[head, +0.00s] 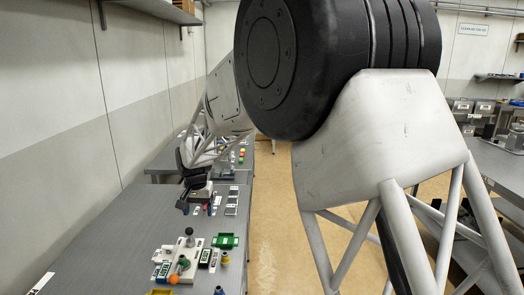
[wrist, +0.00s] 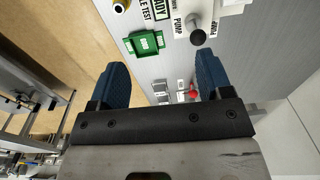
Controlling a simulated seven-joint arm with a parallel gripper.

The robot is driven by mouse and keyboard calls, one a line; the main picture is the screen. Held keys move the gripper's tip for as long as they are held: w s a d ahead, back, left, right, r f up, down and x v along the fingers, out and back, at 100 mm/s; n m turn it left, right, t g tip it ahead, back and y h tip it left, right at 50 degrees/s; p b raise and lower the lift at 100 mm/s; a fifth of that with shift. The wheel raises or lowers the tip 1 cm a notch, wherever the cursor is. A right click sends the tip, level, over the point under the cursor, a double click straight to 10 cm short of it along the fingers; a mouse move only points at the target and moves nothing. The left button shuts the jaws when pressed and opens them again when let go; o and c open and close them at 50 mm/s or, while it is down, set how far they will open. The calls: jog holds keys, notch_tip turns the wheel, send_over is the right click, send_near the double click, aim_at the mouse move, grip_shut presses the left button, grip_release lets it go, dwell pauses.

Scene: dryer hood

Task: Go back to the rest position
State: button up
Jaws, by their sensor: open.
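My gripper (wrist: 162,66) is open in the wrist view, its two blue fingers wide apart with nothing held between them. It also shows in the head view (head: 196,207), small, over the grey bench (head: 118,232). Below and beyond the fingers in the wrist view lie a green tray (wrist: 144,43) and a dark round knob (wrist: 197,37) on a white panel with PUMP lettering. The fingers appear apart from these things. The rest position is not marked in any view.
In the head view a white panel (head: 207,243) carries a dark knob and an orange knob, with the green tray (head: 225,240) beside it. A wall runs along the left, with a shelf (head: 157,10) above. Another bench (head: 497,160) stands at right; open floor (head: 266,235) lies between.

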jog(key=s+d+r+t, duration=0.1)
jog(key=s+d+r, duration=0.5)
jog(key=s+d, duration=0.45)
jog(key=s+d+r, duration=0.5)
jog(key=s+d, duration=0.2)
jog(key=d, duration=0.7)
jog(key=s+d+f, duration=0.1)
jog(key=s+d, duration=0.4)
jog(key=s, duration=0.3)
jog(key=s+d, duration=0.5)
jog(key=s, duration=0.4)
jog(key=s+d+f+t, duration=0.1)
jog(key=s+d, duration=0.4)
jog(key=s, duration=0.3)
jog(key=shift+s+f, duration=0.3)
jog(key=shift+s, duration=0.05)
